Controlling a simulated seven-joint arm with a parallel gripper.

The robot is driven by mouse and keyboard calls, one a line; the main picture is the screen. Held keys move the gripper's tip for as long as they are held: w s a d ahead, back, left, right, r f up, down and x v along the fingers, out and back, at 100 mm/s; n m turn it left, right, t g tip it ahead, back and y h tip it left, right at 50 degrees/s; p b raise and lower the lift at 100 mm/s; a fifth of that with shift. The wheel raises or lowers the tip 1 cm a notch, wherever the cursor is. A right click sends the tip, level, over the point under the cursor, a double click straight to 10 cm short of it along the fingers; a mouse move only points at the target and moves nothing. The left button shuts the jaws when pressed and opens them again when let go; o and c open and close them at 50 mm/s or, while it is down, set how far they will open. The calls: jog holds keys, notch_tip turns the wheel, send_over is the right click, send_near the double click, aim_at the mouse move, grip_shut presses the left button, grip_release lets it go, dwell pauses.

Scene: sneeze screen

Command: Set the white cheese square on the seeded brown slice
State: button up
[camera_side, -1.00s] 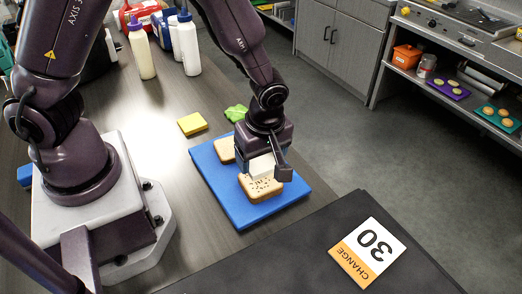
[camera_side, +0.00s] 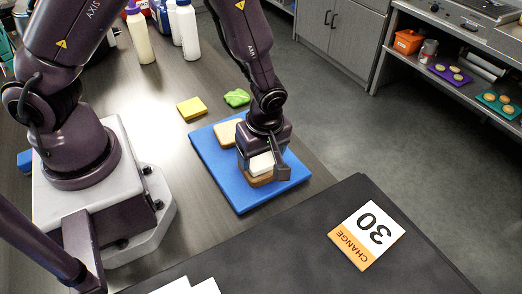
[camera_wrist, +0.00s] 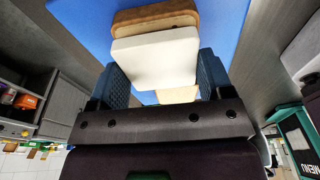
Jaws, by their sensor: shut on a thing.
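The white cheese square (camera_side: 261,164) is between the jaws of my gripper (camera_side: 264,162), which is shut on it. In the wrist view the cheese (camera_wrist: 155,57) lies between the two blue-grey finger pads, with my gripper (camera_wrist: 165,75) on both its sides. The seeded brown slice (camera_side: 259,180) is directly under the cheese on the blue board (camera_side: 245,203); its brown edge (camera_wrist: 155,17) also shows past the cheese in the wrist view. The cheese covers most of its top. I cannot tell whether the two touch. A paler bread slice (camera_side: 227,133) lies behind on the board.
A yellow square (camera_side: 191,108) and a green lettuce leaf (camera_side: 237,97) lie behind the board. Bottles (camera_side: 188,35) stand at the back left. White corners show at the bottom edge.

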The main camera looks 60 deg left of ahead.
jog(key=shift+f, duration=0.6)
dwell(0.3)
jog(key=o, duration=0.9)
jog(key=shift+o, duration=0.2)
notch_tip(320, 180, up, 13)
jog(key=d, duration=0.2)
jog(key=shift+f, duration=0.1)
